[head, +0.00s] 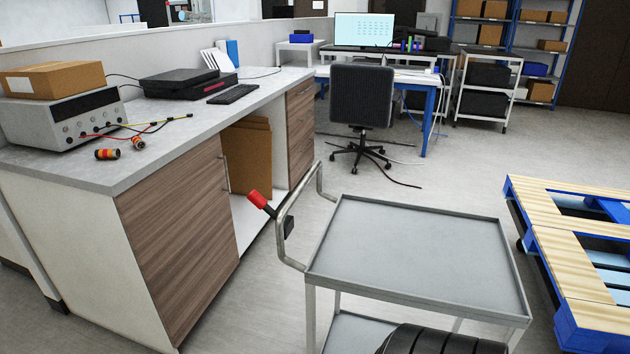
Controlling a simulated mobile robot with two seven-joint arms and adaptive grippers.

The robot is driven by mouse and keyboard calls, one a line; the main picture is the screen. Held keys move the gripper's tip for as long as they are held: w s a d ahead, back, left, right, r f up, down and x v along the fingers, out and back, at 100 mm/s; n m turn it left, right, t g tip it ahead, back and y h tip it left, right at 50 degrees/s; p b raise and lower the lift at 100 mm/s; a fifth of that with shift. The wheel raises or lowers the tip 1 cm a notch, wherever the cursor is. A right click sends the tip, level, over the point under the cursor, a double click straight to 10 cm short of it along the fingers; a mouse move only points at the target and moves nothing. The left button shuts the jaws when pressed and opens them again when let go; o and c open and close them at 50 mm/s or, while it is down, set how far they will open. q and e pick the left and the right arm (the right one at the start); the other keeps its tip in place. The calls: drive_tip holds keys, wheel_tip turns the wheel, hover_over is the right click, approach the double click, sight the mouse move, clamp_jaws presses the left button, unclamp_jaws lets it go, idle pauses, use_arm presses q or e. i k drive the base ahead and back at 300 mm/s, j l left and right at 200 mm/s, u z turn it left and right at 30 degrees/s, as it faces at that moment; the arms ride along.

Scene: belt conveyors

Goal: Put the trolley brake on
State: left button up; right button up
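A grey metal trolley (420,258) with a flat, empty top tray stands in front of me in the head view. Its bent tube handle (297,205) is on the left side, beside the workbench. A brake lever with a red grip (257,199) sticks out from the handle, up and to the left. A black mount (289,228) holds it to the tube. The trolley's wheels are out of view. Neither of my grippers shows in the head view, and nothing touches the lever.
A workbench (180,140) with a cardboard box (52,80) and instruments stands on the left, close to the lever. A blue and wood pallet cart (575,240) stands on the right. An office chair (361,100) is behind the trolley. Floor is clear between chair and pallet cart.

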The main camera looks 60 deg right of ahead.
sight(254, 197)
drive_tip(key=z, duration=1.55)
